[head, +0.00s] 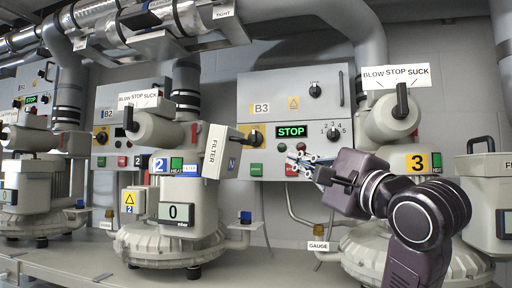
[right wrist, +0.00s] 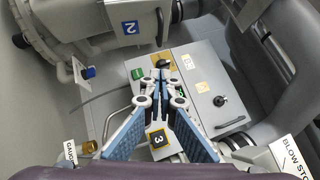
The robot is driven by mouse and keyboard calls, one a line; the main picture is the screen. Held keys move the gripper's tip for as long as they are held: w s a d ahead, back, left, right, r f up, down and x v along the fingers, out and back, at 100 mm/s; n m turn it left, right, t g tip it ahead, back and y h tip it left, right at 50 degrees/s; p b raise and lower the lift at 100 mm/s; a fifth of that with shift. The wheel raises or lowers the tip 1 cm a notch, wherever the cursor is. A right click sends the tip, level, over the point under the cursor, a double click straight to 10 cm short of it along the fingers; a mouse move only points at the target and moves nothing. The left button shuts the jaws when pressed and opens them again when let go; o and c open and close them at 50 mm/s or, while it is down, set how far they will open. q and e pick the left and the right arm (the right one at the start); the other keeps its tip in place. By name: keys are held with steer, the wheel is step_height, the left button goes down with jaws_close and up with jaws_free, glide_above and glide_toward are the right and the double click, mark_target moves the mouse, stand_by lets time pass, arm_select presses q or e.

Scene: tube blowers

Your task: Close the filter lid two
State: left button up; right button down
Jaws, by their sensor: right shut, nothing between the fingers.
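In the right wrist view the fingertips of my right gripper (right wrist: 160,78) meet. My left gripper is out of view.
The B3 control box (head: 290,115) hangs on the wall behind my right gripper. Blower three (head: 390,110) stands at right, partly hidden by my arm. Another filter housing (head: 487,190) with a black handle is at the right edge. A gauge (head: 320,232) sits below the gripper.

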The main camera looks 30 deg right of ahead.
steer(key=p, duration=0.3)
glide_toward(250, 143)
steer(key=w+d, duration=0.2)
steer(key=d, duration=0.1)
steer(key=w+a+p, duration=0.1)
steer(key=w, duration=0.1)
steer(key=w+a+r+p, duration=0.1)
steer(key=shift+w+a+r, duration=0.15)
steer(key=shift+w, duration=0.2)
